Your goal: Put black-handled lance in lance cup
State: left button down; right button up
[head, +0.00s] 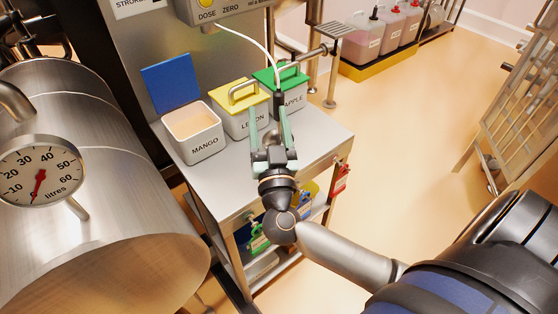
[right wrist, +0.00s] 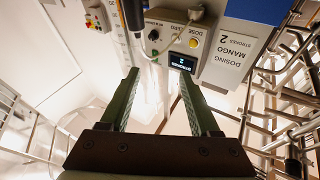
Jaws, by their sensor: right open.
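The black-handled lance (head: 279,99) appears as an upright dark handle with a white hose at its top, by the apple bin. A dark handle-like piece (right wrist: 132,15), probably the same lance, shows at the top of the right wrist view, beyond one fingertip. My right gripper (head: 269,112) is open, its two green fingers apart above the bench near the lemon bin. In the right wrist view the gripper (right wrist: 158,85) has nothing between its fingers. The handle is close to one fingertip; I cannot tell if they touch. I cannot make out the lance cup for certain. My left gripper is out of view.
The open mango bin (head: 192,132), yellow-lidded lemon bin (head: 241,108) and green-lidded apple bin (head: 294,92) stand on the steel bench (head: 215,178). A dosing unit (head: 222,8) hangs above. A steel drum (head: 95,205) is left; open floor lies right.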

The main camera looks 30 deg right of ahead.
jog(key=s+a+f+n+g+y, duration=0.1)
jog(key=s+a+f+n+y, duration=0.2)
jog(key=a+f+n+y, duration=0.3)
jog(key=s+a+f+n+y, duration=0.3)
jog(key=a+f+n+y, duration=0.1)
jog(key=a+f+y, duration=0.4)
jog(key=s+d+f+g+h, duration=0.1)
jog(key=s+f+g, duration=0.3)
jog(key=f, duration=0.5)
jog(key=s+d+f+m+g+h, duration=0.1)
jog(key=s+d+f+g, duration=0.2)
jog(key=s+f, duration=0.5)
notch_tip(320, 180, down, 2)
jog(key=shift+d+f+g, duration=0.2)
jog(key=shift+f+g, duration=0.05)
jog(key=shift+g, duration=0.65)
jog(key=shift+c, duration=0.3)
